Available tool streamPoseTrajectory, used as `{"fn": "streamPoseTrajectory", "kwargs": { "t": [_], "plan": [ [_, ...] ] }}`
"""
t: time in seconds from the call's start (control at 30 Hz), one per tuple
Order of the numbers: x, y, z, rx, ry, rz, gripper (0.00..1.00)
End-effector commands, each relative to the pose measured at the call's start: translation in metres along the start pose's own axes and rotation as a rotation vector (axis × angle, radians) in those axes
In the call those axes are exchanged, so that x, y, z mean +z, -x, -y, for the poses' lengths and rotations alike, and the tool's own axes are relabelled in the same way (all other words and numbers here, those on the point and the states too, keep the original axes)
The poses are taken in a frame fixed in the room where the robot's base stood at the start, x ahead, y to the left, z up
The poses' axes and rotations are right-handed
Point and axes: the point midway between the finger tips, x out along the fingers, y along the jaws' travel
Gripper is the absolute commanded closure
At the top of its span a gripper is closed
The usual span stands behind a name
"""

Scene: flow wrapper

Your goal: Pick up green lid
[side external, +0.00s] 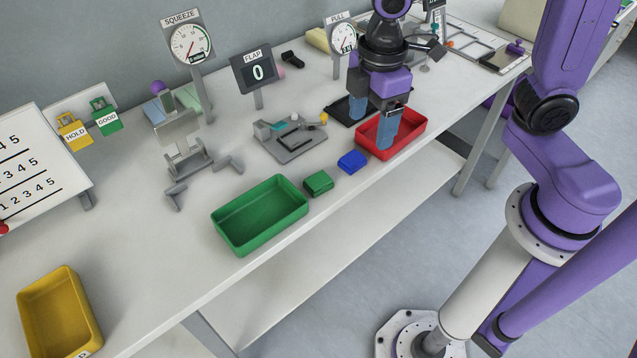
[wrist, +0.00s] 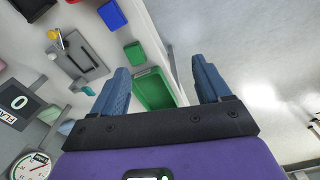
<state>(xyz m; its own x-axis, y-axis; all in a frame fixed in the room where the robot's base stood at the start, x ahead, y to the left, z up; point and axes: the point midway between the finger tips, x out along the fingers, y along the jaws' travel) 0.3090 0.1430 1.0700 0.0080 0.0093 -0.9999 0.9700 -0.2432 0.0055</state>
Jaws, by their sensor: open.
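A small green piece, the likely green lid (side external: 318,182), lies on the bench just right of the green tray (side external: 225,222), between that tray and a small blue piece (side external: 352,161). In the wrist view the green piece (wrist: 134,53) lies beyond the tip of the left finger, apart from it. My gripper (side external: 373,118) is above the red tray (side external: 419,124), with its blue fingers apart and nothing between them. In the wrist view my gripper (wrist: 162,82) shows open, with the green tray (wrist: 155,72) visible below between the fingers.
A grey fixture (side external: 290,140) stands behind the small pieces, and a black tray (side external: 340,109) is behind the red one. The flap display (side external: 256,72) and dials stand along the back. The bench's front edge runs close beside the trays.

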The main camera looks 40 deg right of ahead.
Motion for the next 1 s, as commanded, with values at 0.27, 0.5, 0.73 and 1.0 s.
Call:
{"fn": "streamPoseTrajectory", "kwargs": {
  "t": [0.27, 0.5, 0.73, 1.0],
  "plan": [
    [-0.044, -0.015, -0.059, -0.005, 0.100, 0.009, 0.23],
    [-0.057, -0.023, -0.084, -0.006, 0.146, 0.011, 0.23],
    [-0.057, -0.047, -0.085, -0.010, 0.151, 0.015, 0.23],
    [-0.055, -0.098, -0.084, -0.011, 0.150, 0.016, 0.23]
  ]
}}
